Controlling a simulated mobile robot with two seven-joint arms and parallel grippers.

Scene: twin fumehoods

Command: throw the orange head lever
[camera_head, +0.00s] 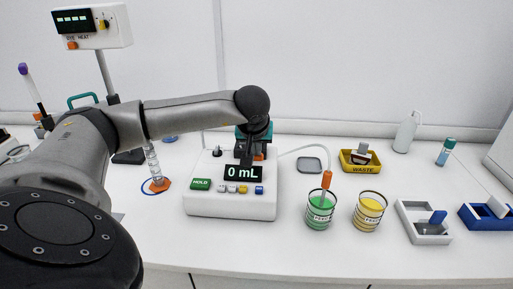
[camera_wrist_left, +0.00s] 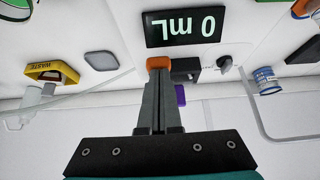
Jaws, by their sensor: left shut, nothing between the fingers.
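The white device with the "0 mL" display (camera_head: 243,173) stands mid-bench. My left gripper (camera_head: 246,160) points down over the device, shut and empty. In the left wrist view the fingertips (camera_wrist_left: 159,78) overlap the near side of the orange head (camera_wrist_left: 157,63); I cannot tell whether they touch. A dark block (camera_wrist_left: 186,69) sits beside the head in that view. The gripper and arm hide part of the device's top and back. My right gripper is not in view.
A green beaker (camera_head: 319,212) and a yellow beaker (camera_head: 368,214) stand right of the device. A yellow waste tray (camera_head: 376,167) lies behind them. Grey (camera_head: 404,212) and blue (camera_head: 471,217) holders are further right. A coiled glass piece (camera_head: 153,165) stands left. The front bench strip is clear.

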